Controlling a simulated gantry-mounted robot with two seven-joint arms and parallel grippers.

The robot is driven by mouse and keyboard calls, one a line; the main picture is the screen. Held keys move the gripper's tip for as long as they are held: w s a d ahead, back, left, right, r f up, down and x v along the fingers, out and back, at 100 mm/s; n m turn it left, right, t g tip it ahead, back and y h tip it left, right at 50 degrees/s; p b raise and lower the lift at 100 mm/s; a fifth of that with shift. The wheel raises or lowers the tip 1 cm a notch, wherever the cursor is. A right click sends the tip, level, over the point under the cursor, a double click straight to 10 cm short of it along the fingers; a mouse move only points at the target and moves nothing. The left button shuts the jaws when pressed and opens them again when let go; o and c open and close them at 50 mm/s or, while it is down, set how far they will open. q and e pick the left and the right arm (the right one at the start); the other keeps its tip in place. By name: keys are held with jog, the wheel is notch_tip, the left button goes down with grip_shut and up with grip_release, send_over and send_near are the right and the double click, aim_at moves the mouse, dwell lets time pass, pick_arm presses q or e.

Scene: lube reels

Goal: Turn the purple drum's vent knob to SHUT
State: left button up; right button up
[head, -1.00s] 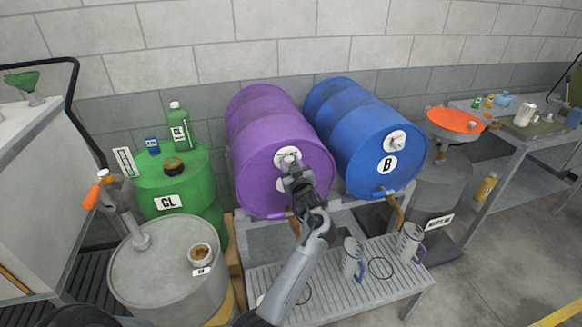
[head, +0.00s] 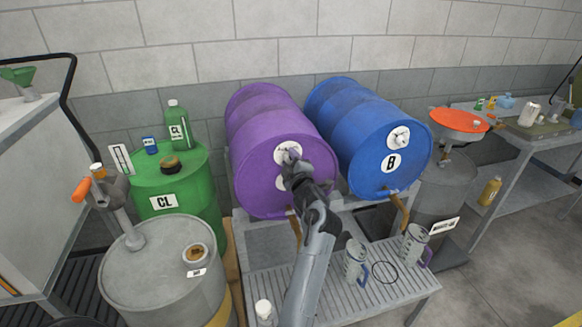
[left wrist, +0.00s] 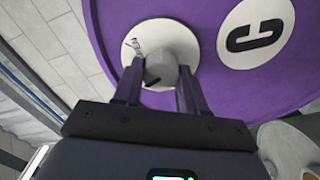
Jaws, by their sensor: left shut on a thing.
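The purple drum (head: 262,128) lies on its side on a stand, its round end facing me. A pale vent knob (head: 290,152) sits on a white disc high on that end. My left gripper (head: 291,162) is at the knob. In the left wrist view, the two fingers of my left gripper (left wrist: 159,82) stand on either side of the grey knob (left wrist: 162,68), shut on it. The white disc (left wrist: 182,38) bears small lettering at its left, too blurred to read, and a dark mark below the knob. A "C" label (left wrist: 256,34) is beside it. My right gripper is not in view.
A blue drum (head: 350,125) marked B lies close at the right. Below are a grated bench (head: 335,305) and jugs (head: 355,262). A green drum (head: 195,190) and a grey drum (head: 150,285) with a pump stand at the left.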

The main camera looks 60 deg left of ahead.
pick_arm(q)
jog(key=n+b, duration=0.3)
jog(key=n, duration=0.2)
jog(key=shift+s+f+b, duration=0.1)
jog(key=shift+b, duration=0.3)
dwell(0.4)
jog(key=o, duration=1.1)
jog(key=shift+a, duration=0.15)
jog(key=shift+c, duration=0.2)
